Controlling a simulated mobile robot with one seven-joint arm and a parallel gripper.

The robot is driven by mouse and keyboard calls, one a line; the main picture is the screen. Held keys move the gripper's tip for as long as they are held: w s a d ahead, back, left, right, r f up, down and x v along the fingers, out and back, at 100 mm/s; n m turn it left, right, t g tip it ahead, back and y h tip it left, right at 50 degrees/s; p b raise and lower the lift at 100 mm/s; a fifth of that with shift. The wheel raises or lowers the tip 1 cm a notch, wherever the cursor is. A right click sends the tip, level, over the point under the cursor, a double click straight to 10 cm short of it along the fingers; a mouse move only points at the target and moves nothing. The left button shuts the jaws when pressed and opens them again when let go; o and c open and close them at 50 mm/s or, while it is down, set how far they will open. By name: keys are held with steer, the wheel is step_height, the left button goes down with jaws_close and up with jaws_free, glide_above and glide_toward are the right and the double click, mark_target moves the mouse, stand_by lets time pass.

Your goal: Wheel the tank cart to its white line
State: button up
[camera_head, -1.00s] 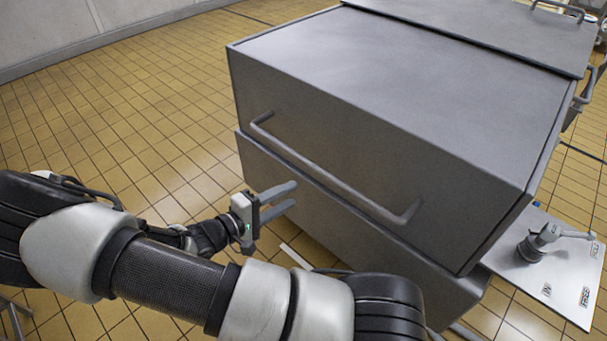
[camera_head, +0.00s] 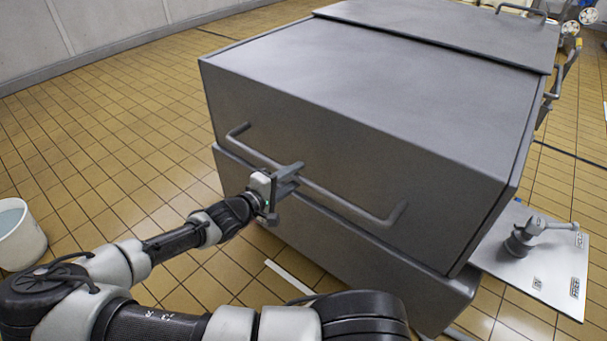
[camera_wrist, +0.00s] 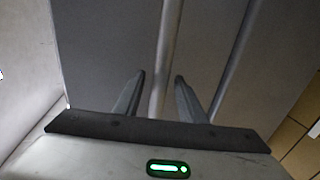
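The tank cart (camera_head: 340,150) is a large grey metal box with a lid, standing on the floor in the middle and right of the head view. A long grey bar handle (camera_head: 345,203) runs along its near face. My gripper (camera_head: 298,178) is at the left half of this handle. In the wrist view my gripper (camera_wrist: 158,85) has its fingers apart, with the handle bar (camera_wrist: 165,45) running between them; contact cannot be told. A white strip (camera_head: 289,277) lies on the tiles by the cart's near lower edge, its right part hidden by my arm.
A white panel (camera_head: 548,285) with a grey valve-like fitting (camera_head: 528,232) juts out right of the cart, low down. A white bucket (camera_head: 20,238) stands at the far left. Yellow tiled floor (camera_head: 120,140) is clear left of the cart, up to a pale wall (camera_head: 110,30).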

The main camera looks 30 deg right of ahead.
steer(key=shift+b+x, duration=0.35)
steer(key=shift+x, duration=1.9)
steer(key=shift+c, duration=0.2)
jaws_close()
